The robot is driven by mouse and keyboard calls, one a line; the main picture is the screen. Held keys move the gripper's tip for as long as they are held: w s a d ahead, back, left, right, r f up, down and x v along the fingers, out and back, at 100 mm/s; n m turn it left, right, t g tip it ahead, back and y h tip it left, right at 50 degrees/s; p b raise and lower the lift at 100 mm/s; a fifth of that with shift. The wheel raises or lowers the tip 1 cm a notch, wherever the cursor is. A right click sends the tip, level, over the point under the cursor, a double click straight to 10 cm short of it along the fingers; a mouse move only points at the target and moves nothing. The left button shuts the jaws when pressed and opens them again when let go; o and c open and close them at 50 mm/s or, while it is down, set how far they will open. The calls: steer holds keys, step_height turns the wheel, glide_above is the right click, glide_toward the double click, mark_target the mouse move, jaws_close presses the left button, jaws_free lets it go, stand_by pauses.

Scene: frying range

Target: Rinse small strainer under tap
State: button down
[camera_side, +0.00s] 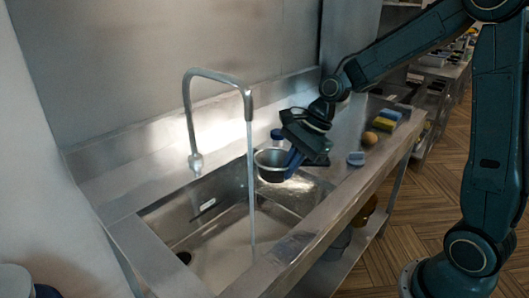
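The small strainer (271,160) is a round grey metal cup, upright above the right end of the sink basin. My gripper (293,160) is at its right side and appears shut on it, with a blue finger or handle part at the rim; the exact contact is hidden. The tap (216,74) is a tall curved metal spout rising from the back of the sink. A thin stream of water (251,190) falls from its outlet into the basin. The strainer is just to the right of the stream, apart from it in this view.
The steel sink (215,240) has a dark drain at lower left. A blue-capped item (277,134) stands behind the strainer. A light blue block (356,159), a round brown thing (369,138) and coloured sponges (388,115) lie on the counter to the right.

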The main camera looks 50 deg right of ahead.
steer(key=shift+s+d, duration=0.1)
steer(key=shift+s, duration=1.45)
stand_by(0.5)
steer(key=s+r, duration=0.4)
steer(key=s, duration=0.1)
stand_by(0.6)
steer(key=shift+d, duration=0.1)
stand_by(0.5)
steer(key=w+f+n+g, duration=0.3)
steer(key=w+f+n, duration=0.2)
steer(key=f+n, duration=0.4)
steer(key=w+f+n+g+h, duration=0.1)
steer(key=w+f+n+g, duration=0.3)
steer(key=f+n, duration=0.5)
steer(key=shift+w+n, duration=0.3)
steer(key=shift+w, duration=0.1)
